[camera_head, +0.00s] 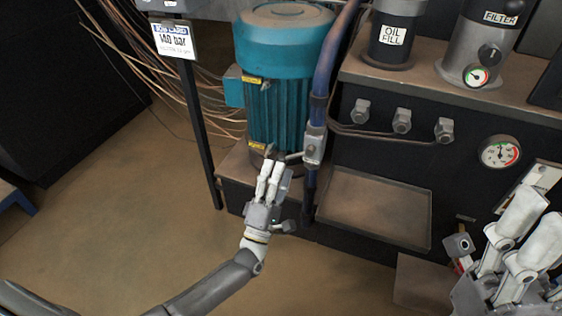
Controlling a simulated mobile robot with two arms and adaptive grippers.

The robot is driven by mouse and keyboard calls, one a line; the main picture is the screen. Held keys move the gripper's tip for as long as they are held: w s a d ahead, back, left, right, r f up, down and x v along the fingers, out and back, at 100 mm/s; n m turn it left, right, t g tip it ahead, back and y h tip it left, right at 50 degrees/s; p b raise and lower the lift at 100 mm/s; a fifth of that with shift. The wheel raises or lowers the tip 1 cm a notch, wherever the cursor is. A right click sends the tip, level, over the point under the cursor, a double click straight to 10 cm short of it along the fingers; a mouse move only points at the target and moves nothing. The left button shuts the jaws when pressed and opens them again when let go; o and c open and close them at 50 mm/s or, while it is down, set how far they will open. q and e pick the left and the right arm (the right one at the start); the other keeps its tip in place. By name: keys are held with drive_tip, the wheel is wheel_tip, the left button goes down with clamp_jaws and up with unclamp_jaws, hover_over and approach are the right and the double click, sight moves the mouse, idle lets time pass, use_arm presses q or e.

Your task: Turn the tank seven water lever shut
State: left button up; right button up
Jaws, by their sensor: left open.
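A grey valve body (313,150) sits on the blue vertical pipe (331,60) beside the motor. A short lever (293,156) sticks out from it to the left, crosswise to the pipe. No tank seven label can be read near it. My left gripper (273,163) is open just left of the lever, its fingers pointing up toward the lever's end. I cannot tell whether they touch the lever, and its tip is partly hidden at the fingers. My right gripper (536,208) is at the lower right edge, far from the valve; its opening is unclear.
A teal motor (280,85) stands behind my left gripper. Right of the pipe are an empty tray (372,205), several fittings (402,121) and a gauge (499,151). Floor is clear at lower left.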

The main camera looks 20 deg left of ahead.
use_arm(q)
drive_tip(key=v, duration=0.8)
drive_tip(key=shift+s+f, duration=0.1)
